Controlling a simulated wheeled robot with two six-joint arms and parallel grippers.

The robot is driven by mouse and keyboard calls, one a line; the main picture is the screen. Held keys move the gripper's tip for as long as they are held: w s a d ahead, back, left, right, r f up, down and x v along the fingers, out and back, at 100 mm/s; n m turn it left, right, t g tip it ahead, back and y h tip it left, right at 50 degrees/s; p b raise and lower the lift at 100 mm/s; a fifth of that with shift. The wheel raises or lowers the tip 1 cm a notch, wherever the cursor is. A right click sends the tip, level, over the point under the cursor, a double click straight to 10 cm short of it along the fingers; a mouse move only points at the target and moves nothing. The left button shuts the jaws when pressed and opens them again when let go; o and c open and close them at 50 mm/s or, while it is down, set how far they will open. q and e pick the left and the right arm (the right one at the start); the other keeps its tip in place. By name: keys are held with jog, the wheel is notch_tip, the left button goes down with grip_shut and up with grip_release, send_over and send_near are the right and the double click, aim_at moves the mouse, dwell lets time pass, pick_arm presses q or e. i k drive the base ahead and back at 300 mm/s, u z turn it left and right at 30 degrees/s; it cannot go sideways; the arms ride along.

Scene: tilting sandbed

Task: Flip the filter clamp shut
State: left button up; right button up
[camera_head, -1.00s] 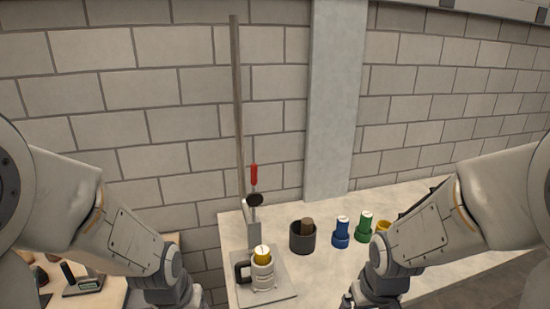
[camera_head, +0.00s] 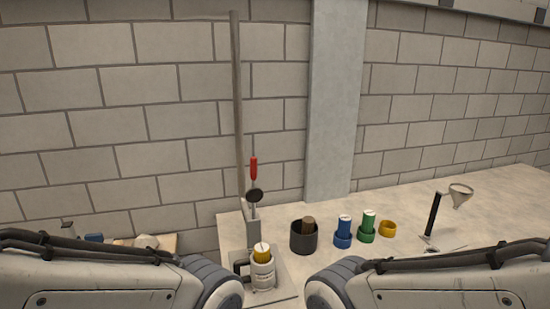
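The clamp appears to be the upright lever with a red handle (camera_head: 253,168), standing above a dark round disc (camera_head: 254,195). The lever rises from a grey bracket (camera_head: 251,221) on a plate at the table's left end. In front of the bracket stands a white cylinder (camera_head: 263,276) with a yellow top (camera_head: 262,253) and a dark side handle. The red handle points straight up, apart from the cylinder. My two arms cross the lower corners, and neither gripper shows in the picture.
A dark cup (camera_head: 304,238) holding a brown piece stands right of the clamp. Blue (camera_head: 343,233) and green (camera_head: 366,228) cylinders, a yellow ring (camera_head: 387,228) and a funnel stand (camera_head: 434,213) follow. A tall pole (camera_head: 237,100) rises behind the bracket. The table's right side is mostly clear.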

aim_at(253, 195)
jog(key=k, duration=0.55)
jog(key=z, duration=0.75)
jog(key=i, duration=1.35)
jog(key=u, duration=0.2)
